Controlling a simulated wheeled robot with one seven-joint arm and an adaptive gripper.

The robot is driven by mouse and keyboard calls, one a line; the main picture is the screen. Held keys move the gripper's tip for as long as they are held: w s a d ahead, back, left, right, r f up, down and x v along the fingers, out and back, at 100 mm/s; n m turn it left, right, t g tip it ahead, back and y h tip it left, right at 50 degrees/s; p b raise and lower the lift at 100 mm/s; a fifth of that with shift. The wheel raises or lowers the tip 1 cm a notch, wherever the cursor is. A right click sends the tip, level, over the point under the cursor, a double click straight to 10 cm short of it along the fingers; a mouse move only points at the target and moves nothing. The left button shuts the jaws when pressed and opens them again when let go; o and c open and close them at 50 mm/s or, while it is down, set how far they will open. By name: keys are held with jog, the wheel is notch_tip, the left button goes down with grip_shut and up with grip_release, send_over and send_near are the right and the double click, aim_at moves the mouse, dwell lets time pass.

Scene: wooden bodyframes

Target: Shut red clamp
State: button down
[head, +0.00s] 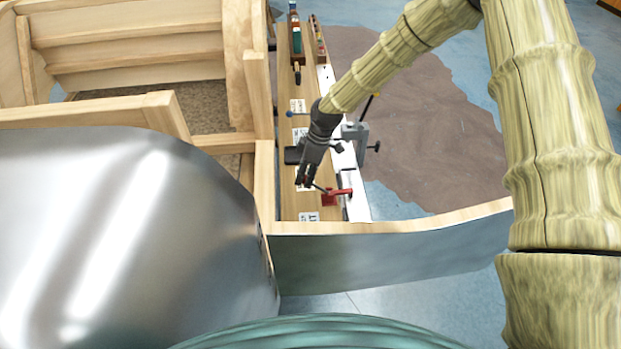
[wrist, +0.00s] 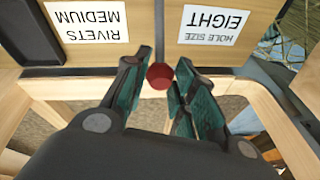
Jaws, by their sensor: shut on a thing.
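The red clamp (head: 338,196) sits on the narrow wooden workbench strip, near its front end. A thin dark lever runs from it up to the fingers of my gripper (head: 307,179). In the wrist view a round red knob (wrist: 160,77) shows between the two green-padded fingers of my gripper (wrist: 158,66). The gripper is shut on this knob, which looks like the end of the clamp's handle. The clamp's base is not visible in the wrist view.
White labels, such as the rivets label (wrist: 90,22) and the hole size label (wrist: 213,27), lie on the strip. A grey clamp (head: 356,139) stands behind the red one. A wooden frame (head: 258,120) borders the strip on the left.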

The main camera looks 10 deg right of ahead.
jog(key=shift+w+d+r, duration=0.2)
jog(key=shift+d+r, duration=0.15)
jog(key=shift+d, duration=0.2)
jog(key=shift+s, duration=0.1)
jog(key=c, duration=1.1)
grip_release()
jog(key=shift+d+f, duration=0.1)
jog(key=shift+f, duration=0.05)
jog(key=shift+c, duration=0.2)
jog(key=shift+s, duration=0.1)
jog(key=shift+r, duration=0.2)
jog(key=v, duration=1.1)
jog(key=shift+r, duration=0.3)
